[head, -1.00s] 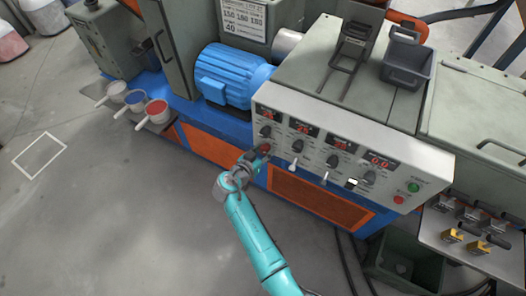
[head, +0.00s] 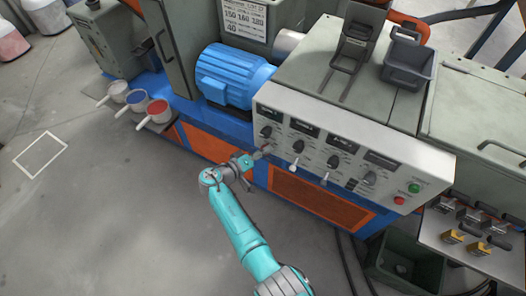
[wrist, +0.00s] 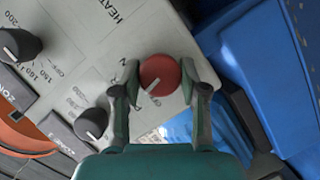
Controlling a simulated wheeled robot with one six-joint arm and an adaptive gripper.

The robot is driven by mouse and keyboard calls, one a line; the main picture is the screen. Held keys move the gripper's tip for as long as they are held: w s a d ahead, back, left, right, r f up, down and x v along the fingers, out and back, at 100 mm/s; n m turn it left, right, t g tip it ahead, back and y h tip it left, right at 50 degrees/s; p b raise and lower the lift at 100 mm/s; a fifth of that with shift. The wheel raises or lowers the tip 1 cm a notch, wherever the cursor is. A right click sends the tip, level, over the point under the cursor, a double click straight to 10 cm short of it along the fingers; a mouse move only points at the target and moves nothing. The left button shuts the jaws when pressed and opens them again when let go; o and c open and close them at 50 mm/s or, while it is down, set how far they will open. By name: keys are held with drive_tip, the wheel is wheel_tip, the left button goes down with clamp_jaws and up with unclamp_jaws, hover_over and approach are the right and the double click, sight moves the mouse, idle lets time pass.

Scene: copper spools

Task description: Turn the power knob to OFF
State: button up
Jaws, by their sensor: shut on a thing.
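The red power knob (wrist: 160,70) sits between the two fingers of my gripper (wrist: 160,76) in the wrist view. The fingers touch its two sides. Its white pointer line aims toward the lower left of that picture. The panel's displays (head: 342,143) are dark.
Black knobs (head: 298,147) and white-tipped levers (head: 297,164) are close by on the right. A blue motor (head: 233,75) stands behind. Three scoops (head: 157,110) rest on a ledge to the left. The floor (head: 90,220) at left is open.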

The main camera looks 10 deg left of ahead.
drive_tip(key=n+t+h, duration=0.1)
drive_tip(key=n+h, duration=0.1)
drive_tip(key=n, duration=0.3)
drive_tip(key=shift+f+n, duration=0.15)
drive_tip(key=shift+n, duration=0.15)
idle(0.5)
drive_tip(key=o, duration=1.1)
drive_tip(key=shift+o, duration=0.2)
drive_tip(key=v, duration=1.2)
drive_tip(key=shift+f, duration=0.35)
drive_tip(key=shift+a, duration=0.1)
